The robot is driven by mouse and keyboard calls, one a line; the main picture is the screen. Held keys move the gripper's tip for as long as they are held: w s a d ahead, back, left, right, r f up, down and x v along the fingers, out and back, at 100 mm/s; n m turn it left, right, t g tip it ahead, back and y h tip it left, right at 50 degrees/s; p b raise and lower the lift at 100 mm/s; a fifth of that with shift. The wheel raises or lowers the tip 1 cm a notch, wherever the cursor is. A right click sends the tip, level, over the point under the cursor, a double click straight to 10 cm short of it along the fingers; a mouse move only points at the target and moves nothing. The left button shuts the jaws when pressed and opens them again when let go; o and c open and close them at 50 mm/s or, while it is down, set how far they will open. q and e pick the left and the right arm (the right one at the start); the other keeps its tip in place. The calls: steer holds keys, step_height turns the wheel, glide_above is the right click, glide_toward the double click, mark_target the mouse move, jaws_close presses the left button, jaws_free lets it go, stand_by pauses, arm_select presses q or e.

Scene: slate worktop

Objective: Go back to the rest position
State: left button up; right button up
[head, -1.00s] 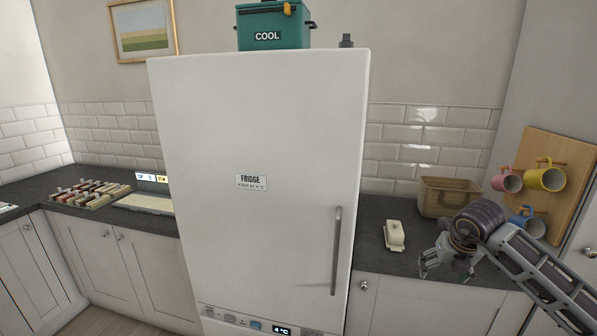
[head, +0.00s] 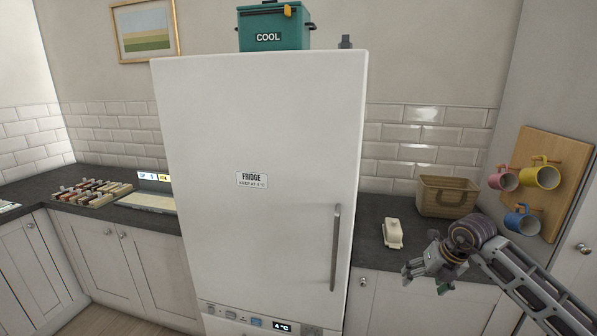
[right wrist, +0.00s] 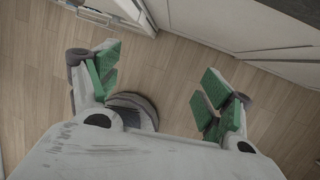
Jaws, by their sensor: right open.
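My right gripper (head: 424,281) hangs in front of the counter at the right of the head view, to the right of the fridge. It is open. In the right wrist view its green-padded fingers (right wrist: 160,88) stand wide apart with only floor seen between them. It touches nothing that I can see. The white fridge (head: 270,130) stands in the middle with its door shut and a vertical handle (head: 335,248) on the right side of the door. My left gripper is in neither view.
On the right counter are a white butter dish (head: 393,234) and a wicker basket (head: 447,197). Pink, yellow and blue mugs (head: 522,221) hang on a wooden board. A teal cool box (head: 274,30) sits on the fridge. Wood floor (right wrist: 160,60) lies below the right gripper.

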steer(key=w+a+f+m+t+y, duration=0.2)
steer(key=a+f+m+y, duration=0.1)
steer(key=a+f+y, duration=0.4)
steer(key=w+a+f+m+t+y, duration=0.1)
steer(key=a+f+m+y, duration=0.25)
steer(key=f, duration=0.65)
steer(key=s+d+f+m+t+h, duration=0.2)
steer(key=f+m, duration=0.3)
steer(key=f, duration=0.4)
steer(key=s+d+f+m+t+h, duration=0.1)
steer(key=s+d+f+m+h, duration=0.15)
steer(key=f+m, duration=0.4)
steer(key=s+d+f+m+t+h, duration=0.2)
steer(key=s+f+m+h, duration=0.1)
steer(key=f, duration=0.7)
steer(key=s+d+f+m+g+h, duration=0.2)
steer(key=s+f+m+g+h, duration=0.3)
steer(key=s+f, duration=1.4)
steer(key=s+a+f+m+g, duration=0.1)
steer(key=s+f+g, duration=0.1)
steer(key=s, duration=0.7)
steer(key=s+a+f+m+g, duration=0.1)
steer(key=s+a+f+m, duration=0.1)
steer(key=s, duration=0.7)
steer(key=s+a+f+m+g, duration=0.2)
steer(key=s+f, duration=0.2)
steer(key=s, duration=0.6)
steer(key=shift+f+g, duration=0.25)
steer(key=shift+g, duration=0.05)
steer(key=shift+s+d, duration=0.1)
